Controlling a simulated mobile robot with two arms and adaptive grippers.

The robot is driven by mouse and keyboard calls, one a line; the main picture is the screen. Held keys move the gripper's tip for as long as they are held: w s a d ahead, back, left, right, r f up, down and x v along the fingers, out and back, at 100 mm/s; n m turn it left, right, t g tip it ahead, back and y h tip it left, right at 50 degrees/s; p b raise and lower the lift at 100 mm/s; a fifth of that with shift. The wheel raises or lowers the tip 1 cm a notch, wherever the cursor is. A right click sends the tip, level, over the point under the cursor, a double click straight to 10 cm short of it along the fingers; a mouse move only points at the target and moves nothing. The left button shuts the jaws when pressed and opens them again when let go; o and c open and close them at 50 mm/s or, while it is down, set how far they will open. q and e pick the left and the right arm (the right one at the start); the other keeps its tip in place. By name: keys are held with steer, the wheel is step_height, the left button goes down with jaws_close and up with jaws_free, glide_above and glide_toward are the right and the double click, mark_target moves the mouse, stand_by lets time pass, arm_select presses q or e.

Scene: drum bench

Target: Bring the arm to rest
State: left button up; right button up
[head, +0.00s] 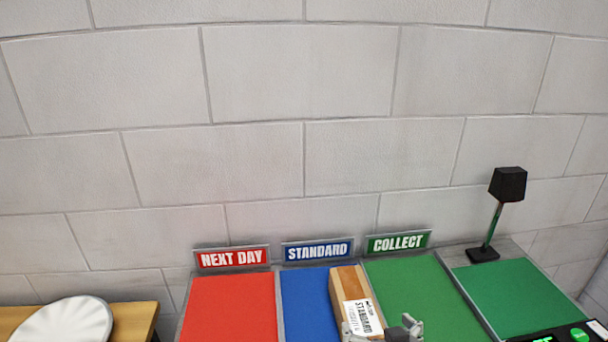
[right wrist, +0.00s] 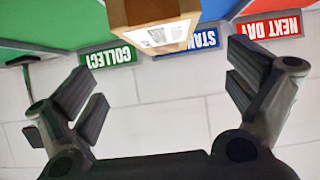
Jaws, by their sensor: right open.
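A brown box (head: 346,285) with a white label reading STANDARD lies on the blue bay (head: 304,300), along its right edge by the green bay. Its labelled end also shows at the top of the right wrist view (right wrist: 160,32), where the picture is upside down. My right gripper (right wrist: 165,88) is open, with its fingers wide apart and nothing between them; the box is beyond the fingertips. Part of this gripper (head: 402,330) shows at the bottom of the head view, just by the near end of the box. My left gripper is not in view.
A red bay (head: 230,305) signed NEXT DAY and a green bay (head: 420,295) signed COLLECT flank the blue one; both look empty. At right are a green pad (head: 510,290), a black device on a stand (head: 508,185) and a black panel. A white round object (head: 65,322) sits on a wooden table.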

steer(key=s+d+f+n+g, duration=0.1)
steer(key=s+f+g, duration=0.3)
steer(key=s+f, duration=0.5)
steer(key=s+d+f+n+g, duration=0.1)
steer(key=s+f+g, duration=0.3)
steer(key=s, duration=0.8)
step_height(320, 180, down, 30)
steer(key=s+r+g+b, duration=0.1)
steer(key=s+g+b, duration=0.1)
steer(key=s, duration=0.1)
steer(key=s+d+f+b, duration=0.2)
steer(key=s+d+f, duration=0.1)
steer(key=s+f, duration=1.2)
steer(key=shift+s+f+g, duration=0.3)
steer(key=shift+f+g, duration=0.1)
steer(key=shift+f, duration=0.25)
